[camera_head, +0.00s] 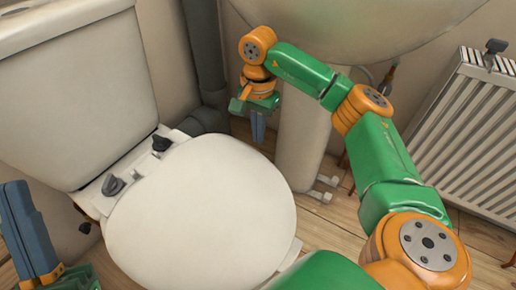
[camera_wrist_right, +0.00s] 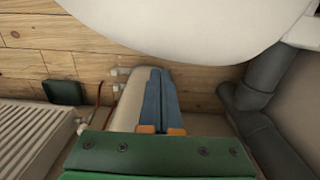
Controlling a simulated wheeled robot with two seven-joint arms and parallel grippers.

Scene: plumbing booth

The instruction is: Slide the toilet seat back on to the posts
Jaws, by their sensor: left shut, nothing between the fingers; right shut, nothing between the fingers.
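The white toilet seat (camera_head: 200,220), seen as one rounded lid, lies flat over the bowl in the head view. Two dark grey fittings, which look like the posts, stand at its back edge: one nearer the wall pipe (camera_head: 161,144) and one to the left (camera_head: 113,186). I cannot tell whether the seat is around them. My right gripper (camera_head: 258,138) is shut and empty, beyond the seat's back right edge and in front of the basin pedestal. Its closed blue fingers show in the wrist view (camera_wrist_right: 160,75), with a white rounded edge (camera_wrist_right: 175,30) above. My left gripper (camera_head: 15,188) is shut and empty, left of the seat.
The cistern (camera_head: 75,95) stands behind the seat. A grey pipe (camera_head: 207,60) runs down the wall beside it. The basin (camera_head: 350,25) and pedestal (camera_head: 300,135) are at the back. A radiator (camera_head: 470,120) is at right. Some wooden floor (camera_head: 325,235) is clear.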

